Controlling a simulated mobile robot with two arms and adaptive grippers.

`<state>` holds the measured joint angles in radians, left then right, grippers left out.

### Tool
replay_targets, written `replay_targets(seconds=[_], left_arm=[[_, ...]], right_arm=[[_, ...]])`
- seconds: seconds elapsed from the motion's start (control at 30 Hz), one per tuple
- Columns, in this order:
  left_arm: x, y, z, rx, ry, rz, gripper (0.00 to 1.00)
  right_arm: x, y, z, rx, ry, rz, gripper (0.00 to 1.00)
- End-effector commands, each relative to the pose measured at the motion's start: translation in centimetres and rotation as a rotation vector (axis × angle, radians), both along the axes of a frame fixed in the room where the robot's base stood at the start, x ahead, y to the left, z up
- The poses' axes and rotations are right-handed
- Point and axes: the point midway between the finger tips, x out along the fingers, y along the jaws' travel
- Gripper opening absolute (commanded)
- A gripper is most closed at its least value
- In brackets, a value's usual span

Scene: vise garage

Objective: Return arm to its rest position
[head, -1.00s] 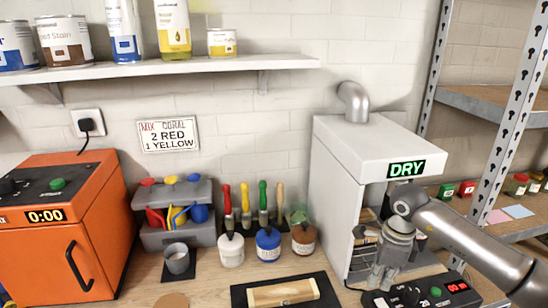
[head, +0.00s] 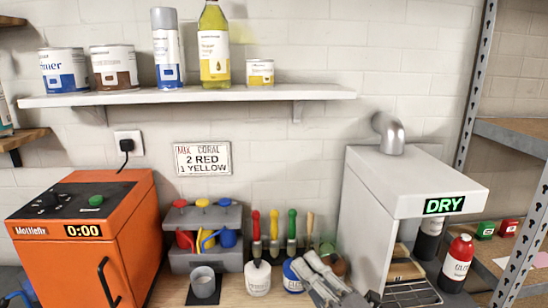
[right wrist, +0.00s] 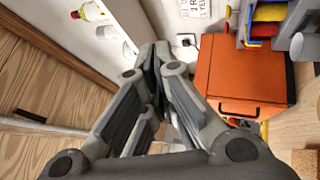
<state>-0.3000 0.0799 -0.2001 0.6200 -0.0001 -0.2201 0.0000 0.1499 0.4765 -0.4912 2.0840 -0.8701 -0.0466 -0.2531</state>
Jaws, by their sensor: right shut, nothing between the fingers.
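My right gripper (head: 312,262) is low in the head view, in front of the small paint jars and left of the white drying cabinet (head: 400,188). Its fingers are together and hold nothing. It partly covers the blue jar (head: 292,276) and the brown jar behind it. In the right wrist view the closed fingers (right wrist: 154,58) point up the picture, with the orange machine (right wrist: 245,78) beyond them to the right. The cabinet's front is open and its sign reads DRY. A wooden-handled item (head: 404,271) lies inside it. My left gripper is not in view.
A grey rack (head: 228,255) with coloured tools, a grey cup (head: 203,282) and a white jar (head: 257,279) stand left of the gripper. A wall shelf (head: 200,96) holds cans and bottles above. A red-topped bottle (head: 457,264) and metal shelving (head: 512,138) are at the right.

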Motion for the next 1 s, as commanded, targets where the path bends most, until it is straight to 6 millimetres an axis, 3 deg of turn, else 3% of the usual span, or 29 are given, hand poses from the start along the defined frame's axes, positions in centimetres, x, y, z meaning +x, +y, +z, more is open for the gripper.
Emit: replay_targets(seconds=[0.17,0.27,0.37,0.47,0.6,0.7,0.97,1.0], left_arm=[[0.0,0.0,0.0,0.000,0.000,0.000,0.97],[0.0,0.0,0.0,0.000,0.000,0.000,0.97],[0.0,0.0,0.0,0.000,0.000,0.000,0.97],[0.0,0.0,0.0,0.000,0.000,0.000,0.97],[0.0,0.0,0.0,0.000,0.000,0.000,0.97],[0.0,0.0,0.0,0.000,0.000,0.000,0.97],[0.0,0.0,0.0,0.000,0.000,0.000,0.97],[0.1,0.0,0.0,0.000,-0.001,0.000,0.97]], right_arm=[[0.6,-6.2,-4.5,0.333,0.340,-0.234,0.00],[-0.4,-9.5,-8.6,0.495,0.546,-0.368,0.00],[-2.6,-12.1,-13.4,0.641,0.760,-0.501,0.00],[-6.1,-13.9,-18.3,0.767,0.982,-0.635,0.00],[-12.2,-15.0,-23.9,0.897,1.268,-0.803,0.00],[-16.5,-15.0,-26.6,0.956,1.437,-0.897,0.00],[-26.9,-13.9,-30.0,1.034,1.803,-1.098,0.00],[-26.4,-13.9,-31.2,1.030,1.804,-1.100,0.00]])
